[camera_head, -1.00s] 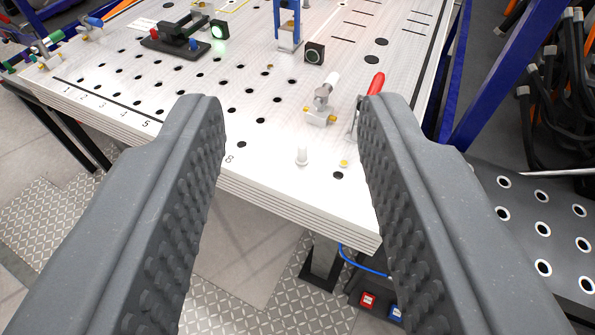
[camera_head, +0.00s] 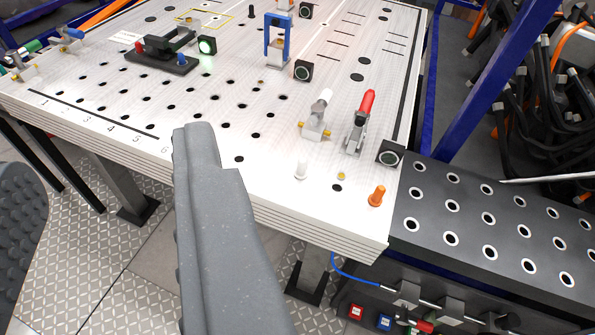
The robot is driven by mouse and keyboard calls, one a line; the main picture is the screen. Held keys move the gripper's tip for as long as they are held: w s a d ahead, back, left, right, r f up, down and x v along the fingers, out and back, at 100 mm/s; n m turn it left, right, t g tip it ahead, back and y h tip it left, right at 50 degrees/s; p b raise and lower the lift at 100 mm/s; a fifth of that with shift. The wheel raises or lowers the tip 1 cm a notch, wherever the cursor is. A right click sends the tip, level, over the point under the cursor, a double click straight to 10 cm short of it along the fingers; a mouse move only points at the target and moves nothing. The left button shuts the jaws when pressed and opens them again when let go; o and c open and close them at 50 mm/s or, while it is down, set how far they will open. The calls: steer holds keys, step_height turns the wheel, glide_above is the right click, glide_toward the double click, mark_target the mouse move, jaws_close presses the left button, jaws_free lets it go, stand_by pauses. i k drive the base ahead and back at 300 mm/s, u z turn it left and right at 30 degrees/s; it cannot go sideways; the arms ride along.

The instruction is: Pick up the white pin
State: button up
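The white pin (camera_head: 300,169) stands upright near the front edge of the white perforated table (camera_head: 222,178), right of centre in the view. My gripper (camera_head: 112,160) is open and empty, its two grey ribbed fingers wide apart. Both fingers are to the left of the white pin in the picture. The left finger is partly cut off by the picture's left edge. The right finger covers part of the table's front edge. The pin is in full view and no finger touches it.
Right of the pin are a small yellow pin (camera_head: 341,176) and an orange pin (camera_head: 376,196). Behind it stand a white-handled clamp (camera_head: 317,117) and a red-handled clamp (camera_head: 360,122). A black perforated surface (camera_head: 455,205) adjoins the table's right side.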

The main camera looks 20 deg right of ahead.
mark_target(300, 172)
steer(key=u, duration=0.1)
steer(key=i, duration=0.95)
steer(key=z, duration=0.35)
